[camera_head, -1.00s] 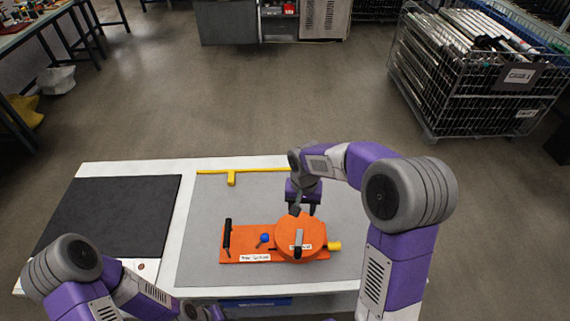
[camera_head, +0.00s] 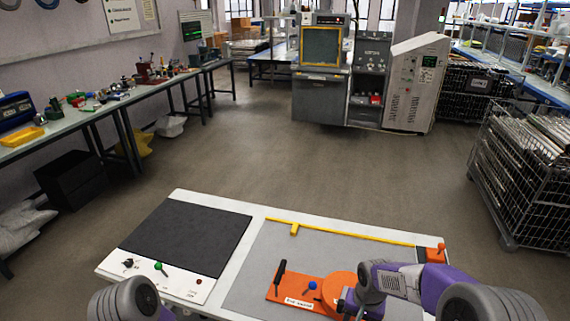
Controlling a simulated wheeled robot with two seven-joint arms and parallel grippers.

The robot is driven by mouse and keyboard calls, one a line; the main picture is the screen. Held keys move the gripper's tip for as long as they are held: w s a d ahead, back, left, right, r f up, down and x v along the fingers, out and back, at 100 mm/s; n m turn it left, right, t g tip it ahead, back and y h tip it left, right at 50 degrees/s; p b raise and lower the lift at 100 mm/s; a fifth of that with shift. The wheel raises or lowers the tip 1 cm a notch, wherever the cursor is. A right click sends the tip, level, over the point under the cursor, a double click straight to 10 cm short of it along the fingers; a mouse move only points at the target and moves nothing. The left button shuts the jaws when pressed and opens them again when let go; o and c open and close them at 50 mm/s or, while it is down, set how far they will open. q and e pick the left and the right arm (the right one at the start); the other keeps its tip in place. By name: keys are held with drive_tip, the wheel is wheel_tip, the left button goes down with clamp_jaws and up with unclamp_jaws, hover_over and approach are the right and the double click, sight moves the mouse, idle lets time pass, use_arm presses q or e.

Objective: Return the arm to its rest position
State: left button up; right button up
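My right arm comes in from the lower right, its wrist over the right part of the orange pump unit (camera_head: 287,291). My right gripper (camera_head: 352,305) points down by the round orange housing (camera_head: 338,284) and partly covers it; its finger gap is too small and hidden to read. The orange unit bears a black handle (camera_head: 280,271), a blue knob (camera_head: 312,286) and a white label (camera_head: 299,304). Only a grey joint and a bit of purple of my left arm show at the bottom left; the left gripper is out of the frame.
The white worktable (camera_head: 180,197) carries a black mat (camera_head: 187,240), a grey mat (camera_head: 290,250), a yellow bar (camera_head: 345,234), small knobs at the left and an orange block (camera_head: 435,255) at the far right corner. Floor behind is clear. A wire cage (camera_head: 520,175) stands right.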

drive_tip(key=s+a+f+y, duration=0.1)
drive_tip(key=s+a+f, duration=0.2)
drive_tip(key=s+f, duration=0.2)
drive_tip(key=s+a+f+n+y, duration=0.1)
drive_tip(key=s+a+f, duration=0.2)
drive_tip(key=s+f, duration=0.2)
drive_tip(key=s+a+f+y, duration=0.1)
drive_tip(key=s+a+f, duration=0.2)
drive_tip(key=f, duration=0.7)
drive_tip(key=shift+s+a+f+n+y, duration=0.15)
drive_tip(key=shift+s+a+n+y, duration=0.2)
drive_tip(key=shift+s, duration=0.65)
